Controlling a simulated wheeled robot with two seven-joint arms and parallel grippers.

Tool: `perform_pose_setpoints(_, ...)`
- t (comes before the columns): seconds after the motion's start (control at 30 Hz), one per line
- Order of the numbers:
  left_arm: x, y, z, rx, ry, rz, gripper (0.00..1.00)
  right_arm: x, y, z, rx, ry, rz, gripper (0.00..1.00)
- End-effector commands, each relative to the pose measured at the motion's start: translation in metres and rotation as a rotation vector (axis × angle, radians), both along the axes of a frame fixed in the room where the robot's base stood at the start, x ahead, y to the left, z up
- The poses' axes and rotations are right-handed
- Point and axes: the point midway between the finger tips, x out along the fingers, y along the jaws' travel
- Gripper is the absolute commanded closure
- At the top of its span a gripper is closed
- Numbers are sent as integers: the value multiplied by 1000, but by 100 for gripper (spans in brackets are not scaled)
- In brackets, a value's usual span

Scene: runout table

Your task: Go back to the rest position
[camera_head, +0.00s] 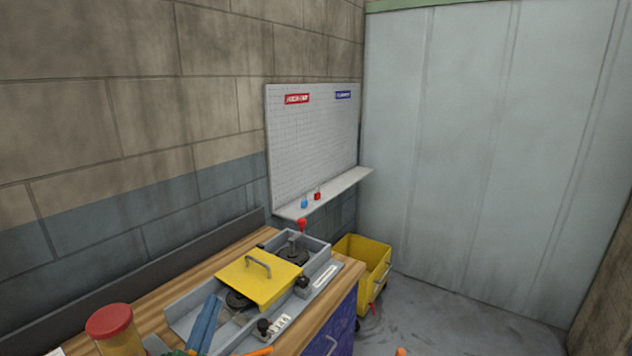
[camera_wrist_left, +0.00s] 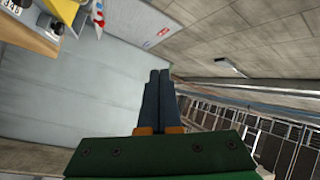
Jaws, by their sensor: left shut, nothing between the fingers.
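My left gripper (camera_head: 213,300) comes in at the bottom of the head view, its blue fingers pointing up the picture in front of the grey tray unit on the workbench. In the left wrist view its two dark fingers (camera_wrist_left: 159,74) lie side by side, shut with nothing between them. The green gripper body fills the bottom of that view.
The wooden workbench (camera_head: 150,312) carries a grey unit with a yellow handled lid (camera_head: 262,284) and a red-capped jar (camera_head: 110,325). A yellow bin (camera_head: 374,262) stands beyond it. A white board (camera_head: 310,140) with a shelf hangs on the wall. Floor at right is open.

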Motion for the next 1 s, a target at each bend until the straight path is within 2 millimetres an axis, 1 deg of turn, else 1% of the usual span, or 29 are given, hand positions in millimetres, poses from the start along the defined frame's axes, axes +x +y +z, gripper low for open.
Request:
perform_pose_setpoints(0.03, -12, 17, -43, -149, 172, 78, 100, 0, 0, 0, 0, 1, 0, 50)
perform_pose_setpoints(0.07, -22, 24, -69, -226, 274, 122, 100, 0, 0, 0, 0, 1, 0, 50)
perform_pose_setpoints(0.1, -37, 30, -99, -312, 398, 174, 100, 0, 0, 0, 0, 1, 0, 50)
perform_pose_setpoints(0.17, -62, 33, -137, -414, 562, 234, 100, 0, 0, 0, 0, 1, 0, 50)
perform_pose_setpoints(0.2, -79, 33, -158, -469, 662, 268, 100, 0, 0, 0, 0, 1, 0, 50)
perform_pose_setpoints(0.27, -105, 29, -185, -538, 797, 310, 100, -1, 0, 0, 1, 1, 0, 50)
perform_pose_setpoints(0.3, -122, 26, -199, -577, 880, 333, 100, -1, 0, 0, 1, 1, 0, 50)
perform_pose_setpoints(0.37, -149, 20, -217, -627, 999, 365, 100, -1, 0, 0, 1, 1, -1, 50)
perform_pose_setpoints(0.4, -166, 16, -227, -657, 1074, 382, 100, -1, 0, 0, 1, 2, -1, 50)
perform_pose_setpoints(0.47, -192, 8, -239, -698, 1183, 405, 100, -1, 0, 0, 1, 2, -1, 50)
perform_pose_setpoints(0.5, -209, 3, -245, -721, 1254, 420, 100, -1, 0, 0, 1, 2, -1, 50)
perform_pose_setpoints(0.57, -235, -6, -252, -753, 1359, 438, 100, -1, 1, 0, 1, 2, -1, 50)
perform_pose_setpoints(0.6, -238, -8, -270, -757, 1390, 445, 100, -1, 1, -7, 1, 1, -1, 50)
perform_pose_setpoints(0.67, -234, -7, -300, -750, 1397, 451, 100, -1, 1, -15, 1, 1, -1, 50)
perform_pose_setpoints(0.7, -233, -8, -318, -747, 1405, 453, 100, -1, 1, -19, 1, 1, -1, 50)
perform_pose_setpoints(0.77, -233, -8, -347, -742, 1418, 459, 100, -1, 1, -25, 1, 1, -1, 50)
perform_pose_setpoints(0.8, -234, -8, -366, -739, 1426, 461, 100, -1, 1, -30, 1, 1, -1, 50)
perform_pose_setpoints(0.83, -235, -8, -382, -736, 1433, 464, 100, -1, 1, -33, 1, 1, -1, 50)
perform_pose_setpoints(0.87, -237, -8, -397, -733, 1440, 466, 100, 0, 1, -37, 1, 1, -1, 50)
perform_pose_setpoints(0.9, -241, -8, -419, -730, 1448, 469, 100, 0, 1, -43, 1, 1, -1, 50)
perform_pose_setpoints(0.97, -250, -6, -455, -723, 1465, 476, 100, 0, 1, -52, 2, 1, -1, 50)
perform_pose_setpoints(1.0, -258, -5, -480, -718, 1478, 480, 100, 0, 1, -58, 2, 1, -1, 50)
